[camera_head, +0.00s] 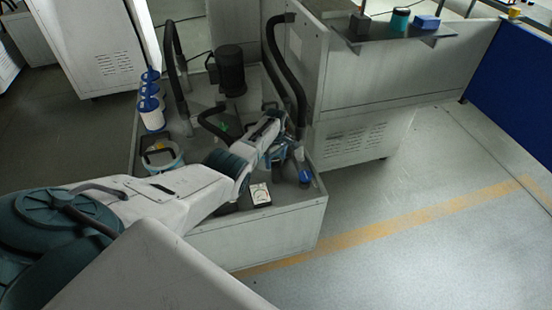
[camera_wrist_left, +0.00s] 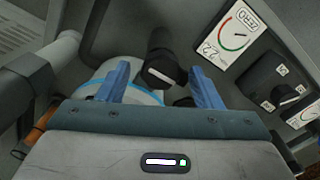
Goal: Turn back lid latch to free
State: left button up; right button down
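A black knob-like handle with a pale bar on its end (camera_wrist_left: 165,70) shows in the left wrist view; it may be the lid latch, but I cannot be sure. Behind it is a white round body with a light-blue band (camera_wrist_left: 90,88), partly hidden by my gripper. My left gripper (camera_wrist_left: 160,76) is open, its two blue fingers on either side of the handle with gaps showing. I cannot tell how deep the handle lies between them. In the head view my left gripper (camera_head: 277,148) is over the right side of the grey machine cabinet (camera_head: 262,240), hiding what is under it.
A gauge (camera_wrist_left: 228,35) and a black rotary switch (camera_wrist_left: 283,84) sit close right of the gripper. Black hoses (camera_head: 287,75) rise behind it. A dark motor (camera_head: 231,70), blue-white cylinders (camera_head: 151,103) and a blue-topped fitting (camera_head: 305,177) crowd the cabinet. The floor at right is clear.

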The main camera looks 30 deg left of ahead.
aim_at(276, 160)
pick_arm(q)
jog(key=shift+r, duration=0.1)
jog(key=shift+r, duration=0.3)
notch_tip(276, 160, up, 10)
dwell(0.3)
dwell(0.3)
